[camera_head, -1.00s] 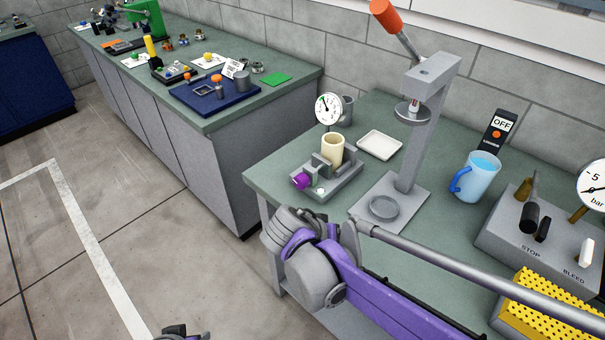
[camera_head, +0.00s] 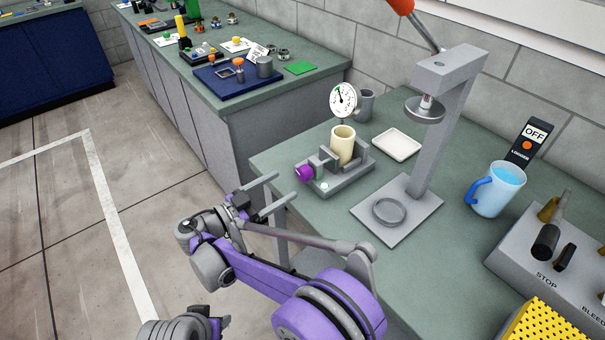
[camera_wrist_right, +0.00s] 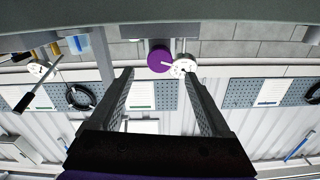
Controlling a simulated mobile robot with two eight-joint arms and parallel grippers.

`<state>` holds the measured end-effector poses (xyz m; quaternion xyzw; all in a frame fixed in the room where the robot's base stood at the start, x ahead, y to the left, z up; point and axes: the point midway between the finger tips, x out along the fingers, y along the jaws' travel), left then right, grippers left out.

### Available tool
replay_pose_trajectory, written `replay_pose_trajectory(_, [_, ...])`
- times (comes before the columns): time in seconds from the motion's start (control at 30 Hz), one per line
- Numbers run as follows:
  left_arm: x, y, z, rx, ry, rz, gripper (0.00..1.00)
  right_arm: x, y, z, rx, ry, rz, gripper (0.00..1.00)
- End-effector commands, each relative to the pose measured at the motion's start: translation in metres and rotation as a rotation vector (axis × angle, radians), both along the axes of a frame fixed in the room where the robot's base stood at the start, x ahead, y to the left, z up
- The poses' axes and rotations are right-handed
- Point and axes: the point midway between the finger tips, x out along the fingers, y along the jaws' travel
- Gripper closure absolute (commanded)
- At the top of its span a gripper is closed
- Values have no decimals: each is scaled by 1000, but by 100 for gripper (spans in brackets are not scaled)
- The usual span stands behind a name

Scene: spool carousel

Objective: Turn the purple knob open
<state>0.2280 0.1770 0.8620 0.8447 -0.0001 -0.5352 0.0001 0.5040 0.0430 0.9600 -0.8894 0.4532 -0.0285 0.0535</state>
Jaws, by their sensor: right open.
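The purple knob (camera_head: 305,173) sits at the front left of a small grey vise (camera_head: 350,180) on the green-topped bench. A cream cup (camera_head: 343,146) stands between the vise jaws. My right gripper (camera_head: 284,187) is open and empty, left of and a little below the knob in the head view, at the bench's left edge. It does not touch the knob. In the right wrist view, the knob (camera_wrist_right: 160,58) lies beyond and between the two spread fingers. A white dial gauge (camera_wrist_right: 184,66) shows just beside it.
A lever press (camera_head: 425,150) stands right of the vise. A white tray (camera_head: 397,145), a round gauge (camera_head: 344,98) and a blue jug (camera_head: 498,190) are on the same bench. A STOP/BLEED box (camera_head: 535,255) is at the right. Open floor lies to the left.

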Motion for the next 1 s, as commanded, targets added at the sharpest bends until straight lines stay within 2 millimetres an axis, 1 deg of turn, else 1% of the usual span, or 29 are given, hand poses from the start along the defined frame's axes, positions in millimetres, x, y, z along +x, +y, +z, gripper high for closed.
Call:
replay_pose_trajectory(0.03, [0,0,1,0,0,0,50,6,-10,1,-1,1,-4,19])
replay_pose_trajectory(0.1, [0,0,2,0,-1,0,50,14,-21,1,0,1,-3,19])
replay_pose_trajectory(0.3, [1,0,4,0,-1,0,50,34,-47,1,0,2,-2,19])
replay_pose_trajectory(0.5, [1,0,5,0,-2,0,50,43,-59,0,0,2,0,19])
replay_pose_trajectory(0.77, [1,0,5,0,-2,0,50,44,-60,0,0,3,0,19])
replay_pose_trajectory(0.8, [1,0,5,0,-2,0,50,44,-60,0,0,3,0,20])
replay_pose_trajectory(0.97, [1,0,5,0,-2,0,50,43,-60,0,0,4,0,49])
replay_pose_trajectory(1.0, [1,0,5,0,-2,0,50,43,-60,0,0,4,0,56])
